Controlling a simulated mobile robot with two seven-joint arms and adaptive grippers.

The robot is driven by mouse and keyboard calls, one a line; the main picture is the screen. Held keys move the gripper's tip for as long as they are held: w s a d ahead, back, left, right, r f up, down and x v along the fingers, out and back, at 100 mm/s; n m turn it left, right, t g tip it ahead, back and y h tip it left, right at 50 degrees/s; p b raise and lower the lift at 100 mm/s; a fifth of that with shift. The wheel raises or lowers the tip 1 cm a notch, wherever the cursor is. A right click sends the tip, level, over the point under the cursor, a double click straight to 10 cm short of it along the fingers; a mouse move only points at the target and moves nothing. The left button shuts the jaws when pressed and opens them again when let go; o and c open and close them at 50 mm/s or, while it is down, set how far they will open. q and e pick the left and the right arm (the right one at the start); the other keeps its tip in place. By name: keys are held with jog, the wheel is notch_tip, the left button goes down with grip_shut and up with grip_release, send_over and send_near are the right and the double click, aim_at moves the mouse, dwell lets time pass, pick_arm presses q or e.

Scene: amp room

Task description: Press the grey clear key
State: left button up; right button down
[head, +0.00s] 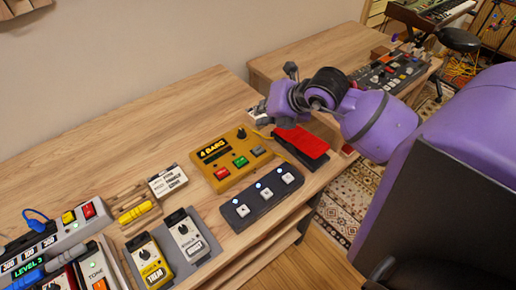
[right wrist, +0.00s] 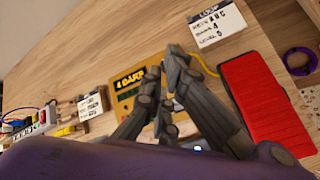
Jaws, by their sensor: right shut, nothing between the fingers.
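The yellow looper box (head: 229,176) sits on the wooden table in the head view, with a "4 BARS" display, a black knob and red, green and grey keys. The grey key (head: 258,151) is the rightmost of the row, nearest the red pedal. The box shows partly in the right wrist view (right wrist: 125,83), where my fingers hide its keys. My right gripper (head: 260,108) is shut and empty, above the table beyond the box's right end. It also shows in the right wrist view (right wrist: 164,72). My left gripper is not in view.
A red pedal (head: 301,141) stands right of the box, and a dark three-button footswitch (head: 262,197) in front. A white card (right wrist: 212,30) stands behind. Yellow and white pedals (head: 150,262) sit at the front left.

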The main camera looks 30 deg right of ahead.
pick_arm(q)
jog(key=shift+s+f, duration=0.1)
pick_arm(e)
jog(key=shift+f, duration=0.1)
jog(key=b, duration=0.5)
send_over(261, 147)
jog(key=f, duration=0.7)
jog(key=shift+w+d+f, duration=0.2)
jog(key=shift+d+f, duration=0.05)
jog(key=shift+f, duration=0.45)
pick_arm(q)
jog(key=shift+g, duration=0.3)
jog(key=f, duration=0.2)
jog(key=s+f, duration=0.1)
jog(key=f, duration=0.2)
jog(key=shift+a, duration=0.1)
pick_arm(e)
jog(key=shift+f, duration=0.1)
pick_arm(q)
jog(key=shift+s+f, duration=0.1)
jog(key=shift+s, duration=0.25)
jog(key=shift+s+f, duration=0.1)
pick_arm(e)
jog(key=shift+f, duration=0.15)
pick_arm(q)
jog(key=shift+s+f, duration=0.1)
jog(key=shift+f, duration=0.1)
pick_arm(e)
jog(key=shift+f, duration=0.3)
